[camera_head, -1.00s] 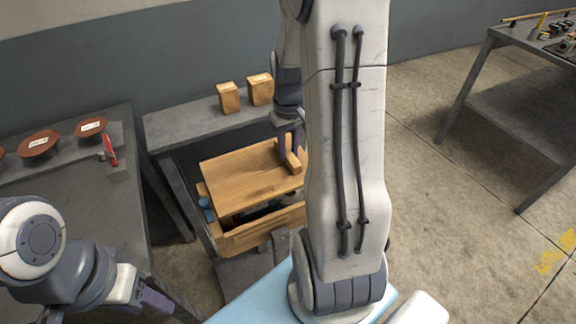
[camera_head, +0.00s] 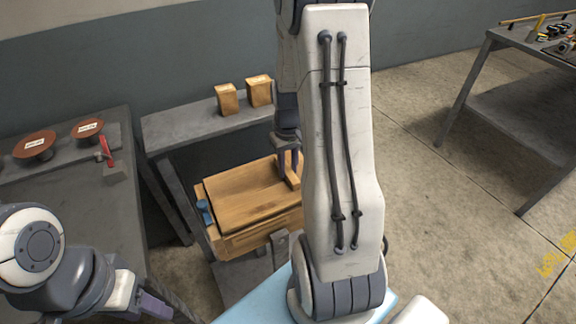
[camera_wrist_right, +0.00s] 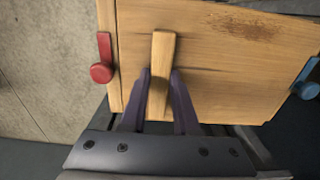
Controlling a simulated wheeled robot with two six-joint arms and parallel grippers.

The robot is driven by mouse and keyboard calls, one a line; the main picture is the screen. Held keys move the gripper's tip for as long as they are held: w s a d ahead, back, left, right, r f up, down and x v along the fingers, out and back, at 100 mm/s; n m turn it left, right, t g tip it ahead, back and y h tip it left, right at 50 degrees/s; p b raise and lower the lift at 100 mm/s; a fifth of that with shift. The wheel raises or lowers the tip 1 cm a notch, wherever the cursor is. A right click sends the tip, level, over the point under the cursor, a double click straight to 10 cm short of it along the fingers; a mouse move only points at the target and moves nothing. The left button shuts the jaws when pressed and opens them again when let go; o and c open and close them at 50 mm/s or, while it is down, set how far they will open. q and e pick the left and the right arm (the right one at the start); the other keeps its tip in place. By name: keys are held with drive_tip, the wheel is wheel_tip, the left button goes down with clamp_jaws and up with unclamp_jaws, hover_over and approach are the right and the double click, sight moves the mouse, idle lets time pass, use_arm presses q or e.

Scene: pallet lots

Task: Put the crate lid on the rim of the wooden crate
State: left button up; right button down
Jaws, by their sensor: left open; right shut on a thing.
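No dark gap shows at the front, but I cannot tell whether the lid touches all round. My right gripper (camera_head: 291,168) is shut on the lid's wooden grip bar. In the right wrist view the fingers (camera_wrist_right: 160,92) straddle the bar (camera_wrist_right: 163,55) on the lid (camera_wrist_right: 225,60). My left gripper (camera_head: 155,304) is open and empty at the lower left, away from the crate.
A blue handle (camera_head: 205,211) is at the crate's left side; a red handle (camera_wrist_right: 102,62) shows opposite. Two wooden blocks (camera_head: 228,99) stand on the grey shelf (camera_head: 180,128). A left table (camera_head: 75,190) holds reddish discs and a red-handled tool.

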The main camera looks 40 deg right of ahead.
drive_tip(key=shift+f, duration=0.25)
drive_tip(key=c, duration=0.7)
unclamp_jaws()
drive_tip(key=shift+o, duration=0.2)
